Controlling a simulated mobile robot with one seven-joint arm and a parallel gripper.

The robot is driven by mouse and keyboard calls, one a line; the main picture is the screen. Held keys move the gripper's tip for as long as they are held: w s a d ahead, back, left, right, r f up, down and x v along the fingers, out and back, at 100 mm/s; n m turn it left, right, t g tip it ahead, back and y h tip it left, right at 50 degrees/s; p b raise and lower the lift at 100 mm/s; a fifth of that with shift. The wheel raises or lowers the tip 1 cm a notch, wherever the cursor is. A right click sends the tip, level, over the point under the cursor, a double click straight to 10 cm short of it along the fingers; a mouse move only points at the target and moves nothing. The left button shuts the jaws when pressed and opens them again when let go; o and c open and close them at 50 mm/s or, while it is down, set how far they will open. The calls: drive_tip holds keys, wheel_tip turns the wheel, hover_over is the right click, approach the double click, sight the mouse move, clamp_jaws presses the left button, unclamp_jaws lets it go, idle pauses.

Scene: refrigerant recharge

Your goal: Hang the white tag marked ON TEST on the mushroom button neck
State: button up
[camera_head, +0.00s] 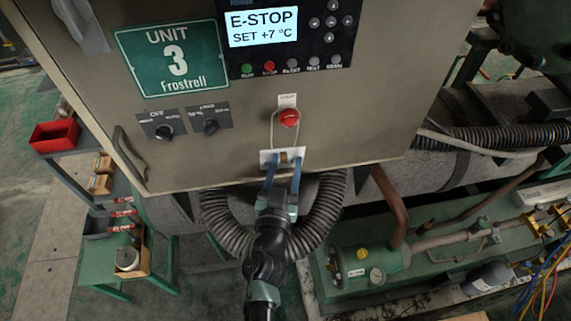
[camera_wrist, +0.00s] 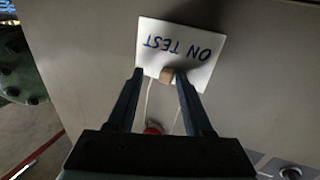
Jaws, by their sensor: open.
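The white tag (camera_head: 268,155) marked ON TEST hangs flat against the beige cabinet front, below the red mushroom button (camera_head: 289,118). Its pale string loop (camera_head: 272,130) runs up from the tag and passes around the button; whether it sits right behind the head on the neck is too small to tell. The wrist view shows the tag (camera_wrist: 178,42) upside down, a small tan block (camera_wrist: 167,75) at its edge, and two string strands leading to the partly hidden red button (camera_wrist: 154,130). My gripper (camera_head: 284,160) is open, one blue finger on each side of the tan block, apparently clear of it.
The cabinet carries a green Unit 3 sign (camera_head: 172,57), a display panel reading E-STOP (camera_head: 262,27) and two rotary switches (camera_head: 187,123). Corrugated hoses (camera_head: 325,205) curve below its lower edge. A green trolley with a red bin (camera_head: 55,136) stands left; pipework stands right.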

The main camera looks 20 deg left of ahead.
drive_tip(key=shift+a, duration=0.25)
drive_tip(key=b+v, duration=0.3)
drive_tip(key=v, duration=0.9)
drive_tip(key=w+d+r+m+t+h, duration=0.2)
drive_tip(key=w+d+r+m+h, duration=0.1)
drive_tip(key=r, duration=0.8)
drive_tip(key=w+d+r+m+t+h, duration=0.1)
drive_tip(key=w+d+r+m+h, duration=0.2)
drive_tip(key=r, duration=0.7)
drive_tip(key=w+d+r+m+t+h, duration=0.2)
drive_tip(key=w+d+r, duration=0.2)
drive_tip(key=r, duration=0.7)
drive_tip(key=s+d+r+n+t+y, duration=0.1)
drive_tip(key=s+r, duration=0.4)
drive_tip(key=r, duration=0.6)
drive_tip(key=s+d+r+n+t+y, duration=0.2)
drive_tip(key=s+d+r+n+t, duration=0.1)
drive_tip(key=r, duration=0.9)
drive_tip(key=shift+s+d+n+t+y, duration=0.3)
drive_tip(key=shift+s+n+t, duration=0.25)
drive_tip(key=shift+s, duration=0.6)
